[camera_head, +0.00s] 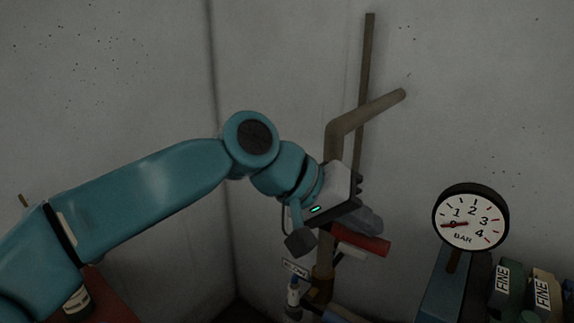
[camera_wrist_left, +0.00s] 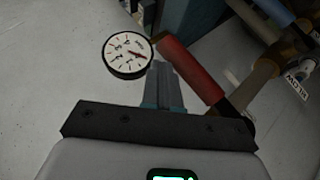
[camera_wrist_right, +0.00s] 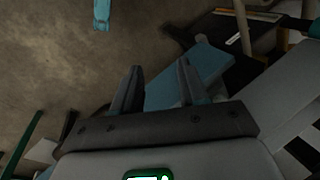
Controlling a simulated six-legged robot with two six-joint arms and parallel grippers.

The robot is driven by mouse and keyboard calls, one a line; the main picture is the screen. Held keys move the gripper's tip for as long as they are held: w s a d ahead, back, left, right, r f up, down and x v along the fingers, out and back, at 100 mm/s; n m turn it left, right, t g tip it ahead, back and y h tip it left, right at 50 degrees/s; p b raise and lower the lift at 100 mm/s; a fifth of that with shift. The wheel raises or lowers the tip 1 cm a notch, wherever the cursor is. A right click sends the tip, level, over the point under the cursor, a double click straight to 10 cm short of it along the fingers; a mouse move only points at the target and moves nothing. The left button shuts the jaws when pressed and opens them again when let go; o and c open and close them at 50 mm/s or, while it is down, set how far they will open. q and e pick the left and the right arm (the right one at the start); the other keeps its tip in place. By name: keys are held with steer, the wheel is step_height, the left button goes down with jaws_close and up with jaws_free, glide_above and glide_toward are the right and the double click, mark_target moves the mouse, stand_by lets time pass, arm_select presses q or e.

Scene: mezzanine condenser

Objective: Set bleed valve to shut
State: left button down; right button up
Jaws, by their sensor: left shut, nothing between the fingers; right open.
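The red lever handle (camera_head: 362,238) of a valve sits on the brownish vertical pipe (camera_head: 323,262) in the head view. My left gripper (camera_head: 371,219) is just above and beside it, partly covering the valve. In the left wrist view, the shut, empty fingers (camera_wrist_left: 160,68) lie immediately left of the red handle (camera_wrist_left: 190,68), which slants from upper left to lower right. I cannot tell whether they touch. My right gripper (camera_wrist_right: 160,68) is open and empty in the right wrist view, away from the valve.
A round pressure gauge (camera_head: 471,217) marked BAR stands to the right, its needle near 0. A small white label (camera_head: 295,267) hangs left of the pipe. Boxes labelled FINE (camera_head: 541,294) stand at lower right. A bent pipe (camera_head: 365,110) rises above the gripper before the grey wall.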

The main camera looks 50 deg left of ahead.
stand_by(0.4)
arm_select(q)
steer(key=r+p, duration=0.4)
steer(key=r, duration=0.1)
steer(key=shift+w+r, duration=0.1)
steer(key=shift+w, duration=0.25)
steer(key=s+d+r, duration=0.1)
steer(key=s+r, duration=0.4)
steer(key=r, duration=0.2)
steer(key=shift+s, duration=0.25)
steer(key=shift+d, duration=0.1)
